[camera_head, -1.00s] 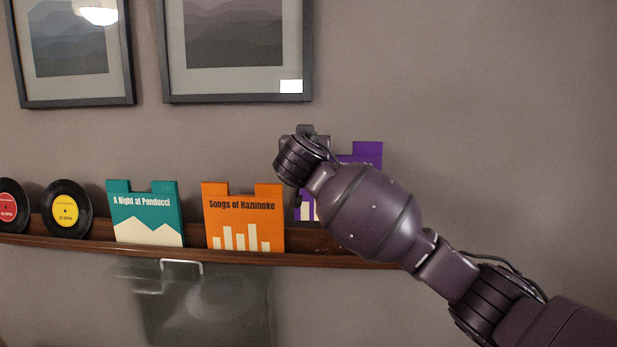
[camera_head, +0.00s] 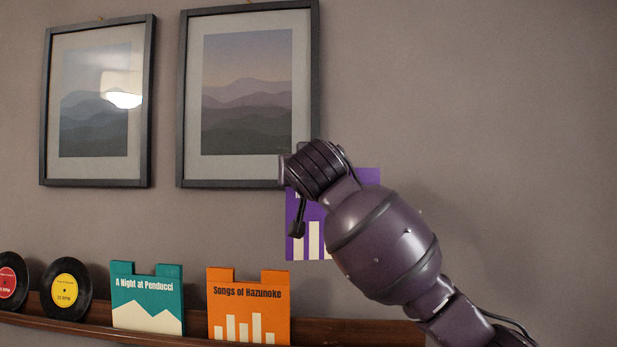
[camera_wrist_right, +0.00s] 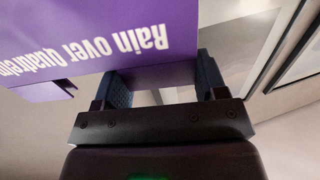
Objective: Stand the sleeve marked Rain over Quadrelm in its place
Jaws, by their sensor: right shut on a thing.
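The purple sleeve (camera_head: 306,240), with pale bars at its lower part, is held up in front of the wall, above the shelf and to the right of the orange sleeve. The right wrist view shows it close up (camera_wrist_right: 110,40), with the words "Rain over Quadrelm" upside down. My right gripper (camera_wrist_right: 160,84) is shut on its edge, one finger at each side of the gripped part. In the head view my right arm covers much of the sleeve's right side. My left gripper is not in view.
A wooden shelf (camera_head: 380,333) runs along the bottom. It bears an orange sleeve (camera_head: 248,305), a teal sleeve (camera_head: 147,297) and records (camera_head: 66,287). Two framed pictures (camera_head: 248,100) hang above. The shelf right of the orange sleeve looks bare where visible.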

